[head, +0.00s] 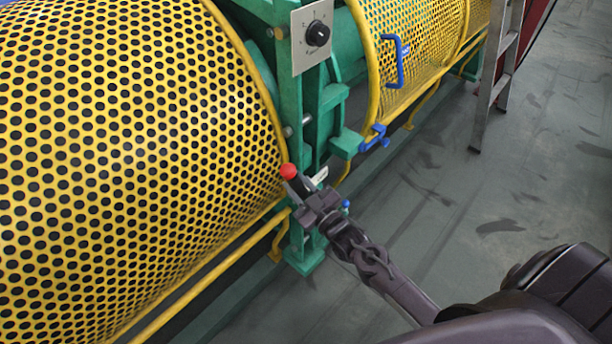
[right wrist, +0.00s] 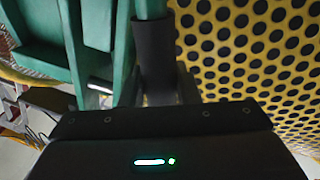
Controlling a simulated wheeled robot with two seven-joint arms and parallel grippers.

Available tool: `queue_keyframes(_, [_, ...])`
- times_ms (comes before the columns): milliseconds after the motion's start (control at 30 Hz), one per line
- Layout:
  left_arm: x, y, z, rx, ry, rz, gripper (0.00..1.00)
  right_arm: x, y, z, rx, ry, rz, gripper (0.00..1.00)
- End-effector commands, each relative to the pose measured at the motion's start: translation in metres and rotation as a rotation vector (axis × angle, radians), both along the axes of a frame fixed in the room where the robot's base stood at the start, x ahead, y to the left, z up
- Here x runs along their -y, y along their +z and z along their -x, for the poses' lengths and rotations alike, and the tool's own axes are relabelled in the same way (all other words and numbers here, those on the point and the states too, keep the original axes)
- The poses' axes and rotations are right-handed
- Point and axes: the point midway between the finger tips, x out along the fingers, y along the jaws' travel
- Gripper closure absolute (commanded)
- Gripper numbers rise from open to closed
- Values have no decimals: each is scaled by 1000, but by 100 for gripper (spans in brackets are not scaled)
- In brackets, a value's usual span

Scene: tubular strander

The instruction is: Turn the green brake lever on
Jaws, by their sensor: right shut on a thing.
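The brake lever (head: 297,184) stands at the green frame between the yellow guards, with a red ball at its tip and a dark grip below it. In the right wrist view the lever (right wrist: 153,45) shows as a green rod with a black sleeve. My right gripper (head: 314,203) is shut around the dark grip, just below the red ball. In the right wrist view the gripper (right wrist: 158,92) has a finger on each side of the sleeve. The lever's lower part is hidden behind the gripper. My left gripper is not in view.
A large perforated yellow guard (head: 130,150) fills the left side. A grey panel with a black rotary knob (head: 317,34) is above the lever. A second guard with a blue handle (head: 397,62) stands behind. A ladder (head: 497,75) leans at right. Grey floor (head: 450,200) is open.

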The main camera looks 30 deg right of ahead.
Motion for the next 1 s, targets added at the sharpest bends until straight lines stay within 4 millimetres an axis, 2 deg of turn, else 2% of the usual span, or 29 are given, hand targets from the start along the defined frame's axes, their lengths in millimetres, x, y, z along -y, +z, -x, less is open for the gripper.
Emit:
queue_keyframes(500, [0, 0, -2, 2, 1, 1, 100, -8, -5, 4, 1, 8, 20, 100])
queue_keyframes(533, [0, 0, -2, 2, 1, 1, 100, -8, -6, 4, 1, 8, 20, 69])
queue_keyframes(667, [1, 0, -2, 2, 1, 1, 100, -8, -6, 4, 0, 7, 19, 52])
queue_keyframes(1000, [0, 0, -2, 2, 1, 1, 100, -4, -4, 6, 4, 1, 19, 51])
